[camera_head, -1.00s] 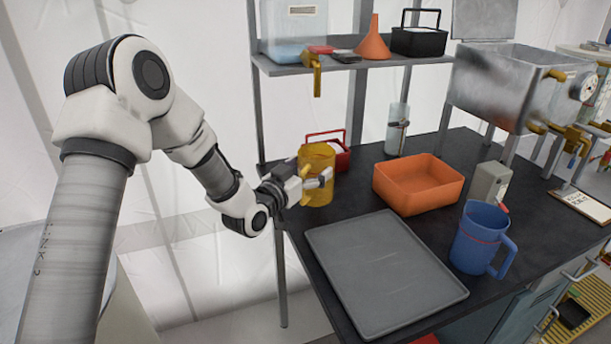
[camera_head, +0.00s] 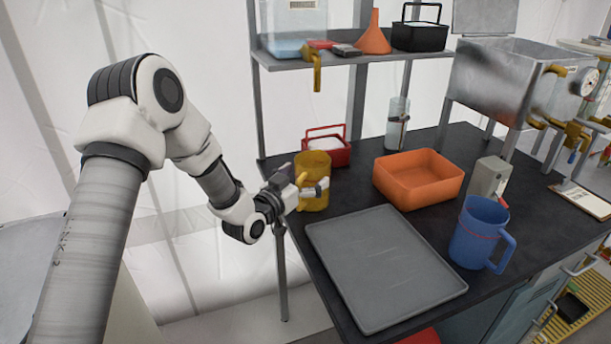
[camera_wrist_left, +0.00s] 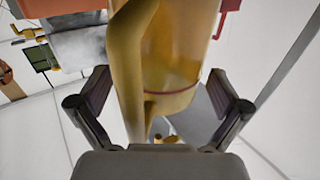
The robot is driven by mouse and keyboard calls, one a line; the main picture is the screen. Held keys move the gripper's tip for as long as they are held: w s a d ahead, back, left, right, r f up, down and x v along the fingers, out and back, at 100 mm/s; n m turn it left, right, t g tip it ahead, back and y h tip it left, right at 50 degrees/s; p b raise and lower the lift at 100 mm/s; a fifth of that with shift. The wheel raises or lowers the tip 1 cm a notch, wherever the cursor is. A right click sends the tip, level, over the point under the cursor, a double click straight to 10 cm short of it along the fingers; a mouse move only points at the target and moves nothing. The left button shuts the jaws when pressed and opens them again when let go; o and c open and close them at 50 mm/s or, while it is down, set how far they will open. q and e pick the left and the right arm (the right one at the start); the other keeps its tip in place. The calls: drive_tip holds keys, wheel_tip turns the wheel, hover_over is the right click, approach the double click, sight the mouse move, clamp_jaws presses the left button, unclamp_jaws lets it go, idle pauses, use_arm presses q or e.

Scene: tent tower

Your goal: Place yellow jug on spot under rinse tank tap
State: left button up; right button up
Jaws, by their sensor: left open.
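The translucent yellow jug (camera_head: 316,170) stands upright near the left end of the dark bench, in front of a red caddy. My left gripper (camera_head: 304,184) is at its left side. In the left wrist view the jug (camera_wrist_left: 180,60) fills the middle. Its handle (camera_wrist_left: 130,75) lies between the spread fingers (camera_wrist_left: 158,88), with a gap on each side. A brass tap (camera_head: 317,70) hangs from the shelf above the jug, below a pale blue tank (camera_head: 290,22). The spot under the jug is hidden. My right gripper is out of view.
A grey tray (camera_head: 385,270) lies in front of the jug. An orange bin (camera_head: 418,180), blue jug (camera_head: 480,232) and metal tank with brass taps (camera_head: 505,80) are to the right. The red caddy (camera_head: 328,150) is close behind the yellow jug. A shelf post (camera_head: 259,110) stands nearby.

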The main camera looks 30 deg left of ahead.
use_arm(q)
drive_tip(key=shift+r, duration=0.1)
drive_tip(key=shift+s+r, duration=0.1)
drive_tip(key=shift+r, duration=0.05)
drive_tip(key=s+a, duration=0.1)
drive_tip(key=s, duration=1)
drive_tip(key=shift+s+a+b, duration=0.3)
drive_tip(key=shift+s, duration=0.1)
